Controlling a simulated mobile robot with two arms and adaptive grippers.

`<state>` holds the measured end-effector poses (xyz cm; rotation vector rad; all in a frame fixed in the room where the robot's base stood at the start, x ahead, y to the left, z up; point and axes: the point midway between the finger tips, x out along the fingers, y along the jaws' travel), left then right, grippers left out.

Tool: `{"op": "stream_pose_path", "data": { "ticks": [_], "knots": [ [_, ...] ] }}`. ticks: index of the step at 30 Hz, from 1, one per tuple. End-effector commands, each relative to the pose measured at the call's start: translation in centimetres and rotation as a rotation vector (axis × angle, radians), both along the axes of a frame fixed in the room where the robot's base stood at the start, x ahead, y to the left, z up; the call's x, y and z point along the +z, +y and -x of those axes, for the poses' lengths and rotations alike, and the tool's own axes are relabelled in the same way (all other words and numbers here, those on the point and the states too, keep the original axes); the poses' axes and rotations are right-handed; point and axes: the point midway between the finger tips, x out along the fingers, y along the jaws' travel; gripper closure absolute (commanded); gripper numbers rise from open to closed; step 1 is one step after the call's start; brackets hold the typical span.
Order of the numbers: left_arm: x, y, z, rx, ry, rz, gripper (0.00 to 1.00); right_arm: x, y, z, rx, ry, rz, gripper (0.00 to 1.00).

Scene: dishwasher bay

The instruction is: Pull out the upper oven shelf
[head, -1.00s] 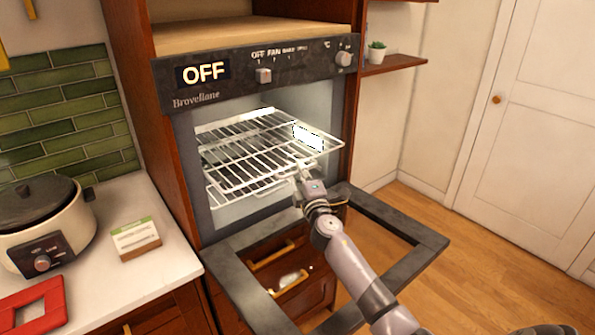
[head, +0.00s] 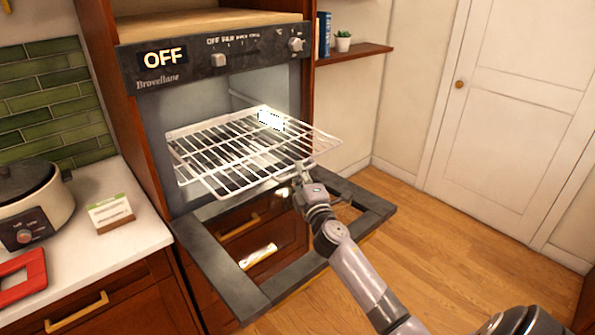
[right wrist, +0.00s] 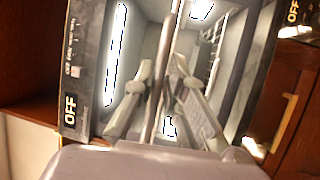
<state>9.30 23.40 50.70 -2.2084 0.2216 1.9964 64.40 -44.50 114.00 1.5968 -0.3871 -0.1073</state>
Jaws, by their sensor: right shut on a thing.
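The upper oven shelf (head: 250,158), a white wire rack, sticks well out of the lit oven (head: 215,53) in the head view. My right gripper (head: 301,172) is at its front edge, toward the right corner, shut on the shelf's rail. In the right wrist view, the two fingers (right wrist: 160,92) sit on either side of a thin bar. A lower rack cannot be clearly told apart beneath the upper shelf. My left gripper is in neither current view.
The oven door (head: 218,262) hangs open and low beneath the shelf, its frame around a see-through pane. A counter (head: 145,225) with a cooker (head: 38,205) and a small box (head: 110,213) is at the left. Open wooden floor (head: 420,240) lies at the right.

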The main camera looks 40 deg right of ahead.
Motion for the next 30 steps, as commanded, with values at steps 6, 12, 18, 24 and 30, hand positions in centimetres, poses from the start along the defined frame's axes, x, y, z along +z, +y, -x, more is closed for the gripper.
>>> {"op": "stream_pose_path", "data": {
  "ticks": [6,12,18,24,30],
  "knots": [
    [0.0,0.1,0.2,0.0,0.004,-0.001,0.6,0.8,-0.1,0.0,0.0,-0.015,-0.002,1.0],
    [0.0,0.1,0.3,0.0,0.006,-0.001,0.6,0.8,-0.1,0.0,0.0,-0.014,-0.002,0.79],
    [0.0,0.1,0.7,0.001,0.011,-0.002,0.6,0.5,-0.1,0.0,-0.001,-0.009,-0.001,0.71],
    [-0.1,0.4,0.9,0.0,0.014,-0.005,0.6,0.3,0.0,0.0,0.0,-0.005,0.0,0.71],
    [-0.1,0.3,0.8,0.001,0.012,-0.003,0.6,-0.2,0.6,1.9,0.0,-0.004,-0.002,0.71]
  ]
}}
